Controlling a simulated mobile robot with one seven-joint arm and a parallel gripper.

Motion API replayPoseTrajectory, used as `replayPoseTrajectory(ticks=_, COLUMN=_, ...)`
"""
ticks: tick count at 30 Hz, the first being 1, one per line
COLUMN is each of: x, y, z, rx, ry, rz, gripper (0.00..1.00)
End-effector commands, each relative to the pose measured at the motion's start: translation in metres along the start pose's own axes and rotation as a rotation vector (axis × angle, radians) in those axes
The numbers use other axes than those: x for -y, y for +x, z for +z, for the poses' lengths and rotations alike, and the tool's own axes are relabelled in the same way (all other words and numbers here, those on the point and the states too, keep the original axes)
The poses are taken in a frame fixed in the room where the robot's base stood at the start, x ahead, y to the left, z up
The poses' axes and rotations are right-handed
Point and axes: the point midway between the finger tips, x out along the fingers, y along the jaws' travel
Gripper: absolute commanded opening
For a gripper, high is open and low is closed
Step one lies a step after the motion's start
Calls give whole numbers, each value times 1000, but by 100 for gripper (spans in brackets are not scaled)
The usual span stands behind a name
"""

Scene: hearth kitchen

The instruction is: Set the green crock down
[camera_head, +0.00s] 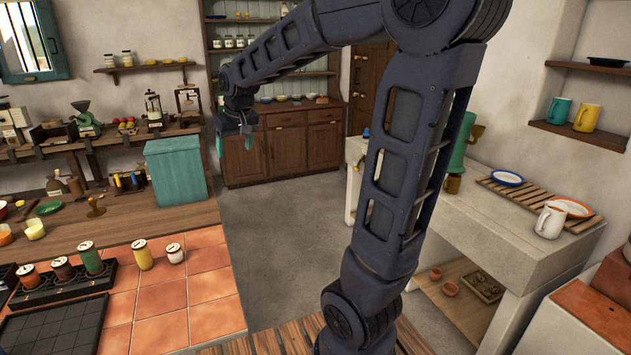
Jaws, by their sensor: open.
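A green crock (92,263) with a pale lid stands upright at the right end of a black rack (64,290) on the tiled counter at the lower left.
A yellow crock (143,255) and a small white crock (175,253) stand on the orange tiles (165,296). A dark grid mat (56,328) lies in front of the rack. A teal box (176,170) stands behind. The tiles to the right are clear.

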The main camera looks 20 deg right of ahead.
Motion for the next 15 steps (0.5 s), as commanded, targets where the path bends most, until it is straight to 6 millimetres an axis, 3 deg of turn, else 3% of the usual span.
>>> replayPoseTrajectory(ticks=6, x=-42, y=-35, z=73, rx=-3, ry=87, rz=34, gripper=70)
replayPoseTrajectory(ticks=15, x=-74, y=-60, z=177, rx=-4, ry=198, rz=77, gripper=70)
